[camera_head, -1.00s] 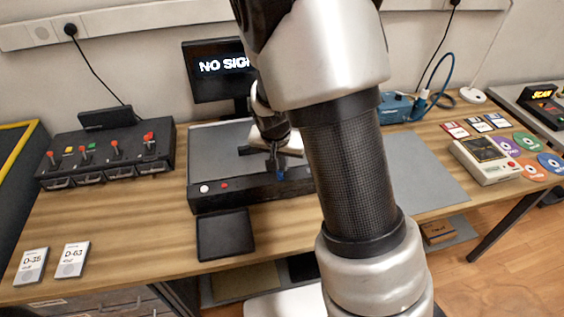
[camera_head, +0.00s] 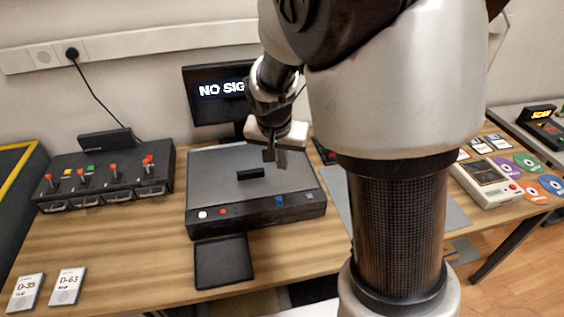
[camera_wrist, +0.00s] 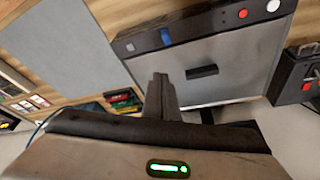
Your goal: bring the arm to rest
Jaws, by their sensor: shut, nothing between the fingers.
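My gripper (camera_head: 274,160) is shut and empty, raised above the grey top of a black-fronted box device (camera_head: 215,170) on the bench. In the wrist view the shut fingers (camera_wrist: 160,82) show in front of the same device (camera_wrist: 235,60). The device has a dark slot-like bar on its top, and white, red and blue parts on its front edge. The fingers look apart from the device. My arm's large silver and black links fill the right middle of the head view and hide part of the bench behind them.
A monitor (camera_head: 212,92) reading "NO SIG" stands close behind my gripper. A black box with red levers (camera_head: 105,178) is at left. A black pad (camera_head: 222,262) lies in front of the device. A cream instrument (camera_head: 486,184) and discs (camera_head: 527,162) are at right.

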